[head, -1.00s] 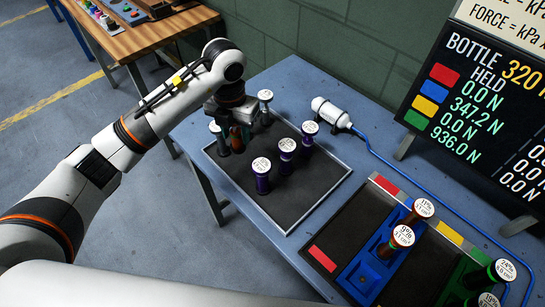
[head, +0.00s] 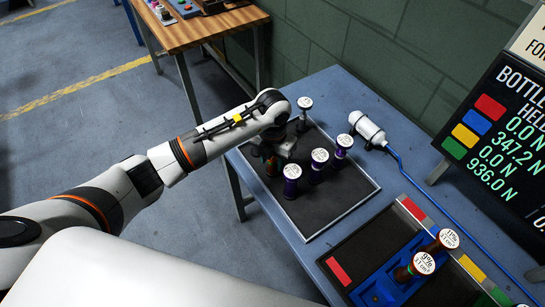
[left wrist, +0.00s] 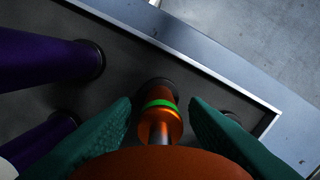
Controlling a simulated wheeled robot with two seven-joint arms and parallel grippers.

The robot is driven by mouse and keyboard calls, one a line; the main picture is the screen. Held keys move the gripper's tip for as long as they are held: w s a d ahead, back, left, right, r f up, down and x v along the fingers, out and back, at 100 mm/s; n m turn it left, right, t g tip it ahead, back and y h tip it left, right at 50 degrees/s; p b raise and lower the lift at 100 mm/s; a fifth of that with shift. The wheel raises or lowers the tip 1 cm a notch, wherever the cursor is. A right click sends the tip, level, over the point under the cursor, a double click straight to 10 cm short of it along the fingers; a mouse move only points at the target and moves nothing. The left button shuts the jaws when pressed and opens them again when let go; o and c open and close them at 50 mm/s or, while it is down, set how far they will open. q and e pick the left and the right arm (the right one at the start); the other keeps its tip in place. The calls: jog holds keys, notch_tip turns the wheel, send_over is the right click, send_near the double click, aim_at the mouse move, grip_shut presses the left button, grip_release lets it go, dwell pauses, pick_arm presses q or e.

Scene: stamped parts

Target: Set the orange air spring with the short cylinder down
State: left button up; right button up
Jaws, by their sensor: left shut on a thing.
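My left gripper (head: 270,160) is over the back left part of the dark tray (head: 340,226), with its fingers around an orange air spring (head: 271,168). In the left wrist view the two green fingers stand on either side of the orange spring (left wrist: 160,165), whose narrow rod and green-ringed part (left wrist: 160,116) show between them. Its far end is close to the dark tray floor; I cannot tell whether it touches. The fingers hide part of it in the head view. My right gripper is not in view.
Purple springs (head: 291,181) with white caps stand in the tray near the gripper, and a grey one (head: 304,108) stands behind. The front of the tray is bare. A white bottle (head: 367,128) with a blue hose and a blue rack with springs (head: 384,288) are to the right.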

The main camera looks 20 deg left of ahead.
pick_arm(q)
jog(key=shift+f, duration=0.15)
jog(key=o, duration=1.1)
jog(key=shift+r, duration=0.2)
notch_tip(320, 180, up, 11)
jog(key=shift+r+b, duration=0.1)
jog(key=shift+b, duration=1.1)
jog(key=shift+r, duration=0.4)
